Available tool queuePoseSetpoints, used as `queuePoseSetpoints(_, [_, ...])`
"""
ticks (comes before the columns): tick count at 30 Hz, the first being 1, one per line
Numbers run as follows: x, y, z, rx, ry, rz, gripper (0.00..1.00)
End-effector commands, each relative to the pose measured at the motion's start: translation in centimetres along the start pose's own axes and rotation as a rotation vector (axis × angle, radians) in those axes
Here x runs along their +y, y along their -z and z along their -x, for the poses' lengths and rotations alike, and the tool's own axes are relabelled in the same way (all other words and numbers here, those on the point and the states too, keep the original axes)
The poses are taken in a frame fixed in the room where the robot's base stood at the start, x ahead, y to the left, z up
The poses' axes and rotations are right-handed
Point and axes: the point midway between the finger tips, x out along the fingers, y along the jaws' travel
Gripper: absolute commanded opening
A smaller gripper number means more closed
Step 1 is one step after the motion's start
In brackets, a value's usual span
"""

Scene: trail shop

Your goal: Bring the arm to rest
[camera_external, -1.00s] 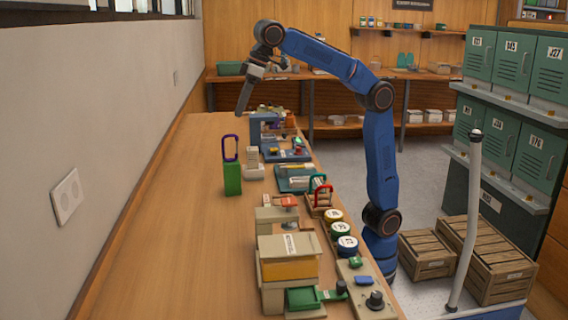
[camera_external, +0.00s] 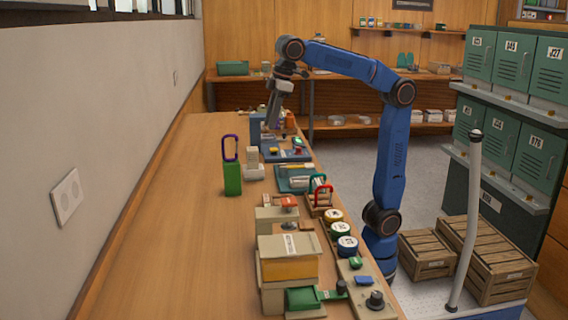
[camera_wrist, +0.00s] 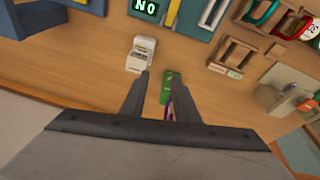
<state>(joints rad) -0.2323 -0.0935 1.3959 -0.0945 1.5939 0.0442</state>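My gripper (camera_external: 270,122) hangs pointing down over the far part of the wooden bench (camera_external: 190,230), with my blue arm arched high behind it. In the wrist view, my two dark fingers (camera_wrist: 157,80) stand apart with nothing held between them. A green block with a purple loop (camera_external: 233,178) stands upright on the bench, well clear of my gripper. It also shows in the wrist view (camera_wrist: 168,88), partly behind the fingers. In the external view my fingertips overlap the items at the bench's far end; I cannot tell the gap to them.
A small white device (camera_external: 253,162) stands beside the green block. Several fixtures line the bench's right edge, including a beige box (camera_external: 288,258) with a yellow band. Green lockers (camera_external: 512,60) and wooden crates (camera_external: 490,262) stand at right. The bench's left side is clear.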

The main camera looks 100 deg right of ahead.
Motion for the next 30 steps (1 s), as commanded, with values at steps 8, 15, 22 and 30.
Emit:
queuePoseSetpoints(8, [2.0,-13.1,-5.4,-0.122,0.011,0.152,0.28])
queuePoseSetpoints(15, [2.5,-24.4,-10.9,-0.219,0.043,0.278,0.28])
queuePoseSetpoints(22, [2.3,-32.9,-15.6,-0.269,0.074,0.349,0.28])
queuePoseSetpoints(30, [2.0,-36.3,-21.5,-0.089,0.037,0.131,0.28])
